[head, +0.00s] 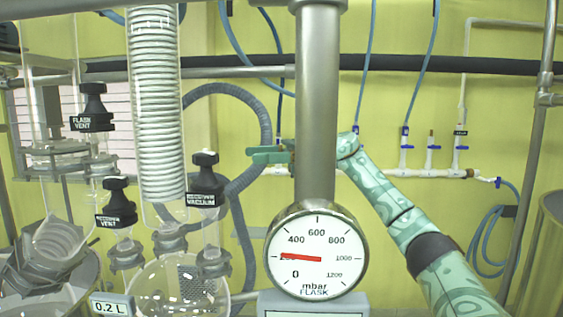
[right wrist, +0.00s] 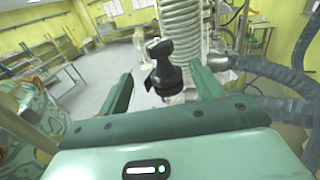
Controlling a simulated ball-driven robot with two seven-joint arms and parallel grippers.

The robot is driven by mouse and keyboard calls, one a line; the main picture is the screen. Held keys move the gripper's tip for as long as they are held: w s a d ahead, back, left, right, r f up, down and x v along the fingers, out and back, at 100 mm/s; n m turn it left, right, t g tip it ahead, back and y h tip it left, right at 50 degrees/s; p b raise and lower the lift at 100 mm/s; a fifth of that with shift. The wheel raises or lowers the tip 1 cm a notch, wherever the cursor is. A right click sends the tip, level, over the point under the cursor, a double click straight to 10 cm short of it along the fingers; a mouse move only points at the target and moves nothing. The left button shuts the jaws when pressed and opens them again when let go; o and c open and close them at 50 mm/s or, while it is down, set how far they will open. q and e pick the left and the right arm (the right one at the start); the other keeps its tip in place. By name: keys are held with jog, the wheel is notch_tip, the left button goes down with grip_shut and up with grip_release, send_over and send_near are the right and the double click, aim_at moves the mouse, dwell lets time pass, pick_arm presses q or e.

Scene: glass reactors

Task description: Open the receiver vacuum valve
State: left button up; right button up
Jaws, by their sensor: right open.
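The receiver vacuum valve (head: 205,175) is a black knob with a "RECEIVER VACUUM" label, upright on a glass neck, right of the coil condenser. My right gripper (head: 258,155) is to the right of this valve, near its knob's height, with a gap between them; the steel column hides part of its arm. In the right wrist view a black knob, apparently this valve (right wrist: 160,68), stands ahead between the open fingers of the right gripper (right wrist: 162,85), which hold nothing. The label's text cannot be read there. My left gripper is not in view.
The receiver vent (head: 117,200) and flask vent (head: 91,105) knobs stand to the left. A grey corrugated hose (head: 255,110) loops behind.

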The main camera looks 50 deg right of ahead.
jog(key=v, duration=0.5)
jog(key=shift+w, duration=0.1)
dwell(0.4)
